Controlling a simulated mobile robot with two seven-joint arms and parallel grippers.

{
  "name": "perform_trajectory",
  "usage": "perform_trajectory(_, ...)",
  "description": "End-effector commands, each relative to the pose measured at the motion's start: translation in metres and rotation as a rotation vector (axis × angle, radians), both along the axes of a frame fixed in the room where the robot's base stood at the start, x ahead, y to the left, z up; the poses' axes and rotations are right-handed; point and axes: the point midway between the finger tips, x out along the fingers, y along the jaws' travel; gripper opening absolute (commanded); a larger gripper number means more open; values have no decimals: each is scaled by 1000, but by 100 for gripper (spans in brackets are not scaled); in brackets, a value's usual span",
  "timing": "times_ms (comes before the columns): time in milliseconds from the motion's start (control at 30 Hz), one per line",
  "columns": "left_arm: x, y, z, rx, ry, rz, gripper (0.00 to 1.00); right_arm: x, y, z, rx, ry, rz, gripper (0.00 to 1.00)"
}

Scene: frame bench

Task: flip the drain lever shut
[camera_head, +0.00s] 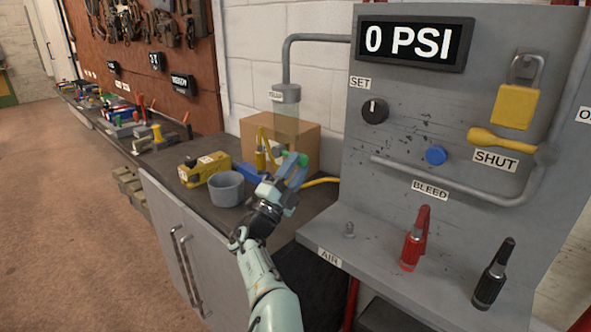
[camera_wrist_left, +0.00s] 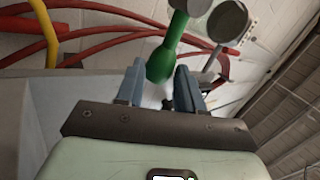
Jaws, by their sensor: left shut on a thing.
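The drain lever is green; a bit of it (camera_head: 303,159) shows in the head view under the clear filter bowl (camera_head: 286,112). In the left wrist view the green lever (camera_wrist_left: 171,48) runs down from a grey round body, its rounded end between my fingertips. My left gripper (camera_head: 291,172) reaches up from below over the bench and is shut on that end; it also shows in the wrist view (camera_wrist_left: 158,88). My fingers hide part of the lever in the head view. My right gripper is in neither view.
A grey panel (camera_head: 400,130) with a 0 PSI display (camera_head: 415,42), yellow padlock (camera_head: 515,105) and yellow handle (camera_head: 505,141) stands at the right. A cardboard box (camera_head: 300,135) is behind my gripper. A grey cup (camera_head: 226,188) and yellow device (camera_head: 205,168) are left of it.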

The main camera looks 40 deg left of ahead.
Motion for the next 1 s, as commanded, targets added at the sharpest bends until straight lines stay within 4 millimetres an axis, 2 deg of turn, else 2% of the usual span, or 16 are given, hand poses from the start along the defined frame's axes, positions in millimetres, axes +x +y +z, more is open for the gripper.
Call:
perform_trajectory(133, 1, -1, -1, 0, 4, -1, 0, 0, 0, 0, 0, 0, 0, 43)
perform_trajectory(167, 1, -1, -1, 0, 4, -1, 40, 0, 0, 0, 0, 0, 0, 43)
perform_trajectory(200, 1, -1, -1, 0, 4, -1, 53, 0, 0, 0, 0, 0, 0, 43)
perform_trajectory(233, 1, -1, -1, 0, 4, -1, 62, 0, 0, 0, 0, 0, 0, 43)
perform_trajectory(667, -6, 1, -3, -1, 1, 1, 62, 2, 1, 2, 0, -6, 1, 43)
perform_trajectory(767, -16, 0, -10, -2, 0, 1, 62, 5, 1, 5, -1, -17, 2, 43)
perform_trajectory(1000, -57, -1, -36, -4, 3, 3, 62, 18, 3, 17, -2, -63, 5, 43)
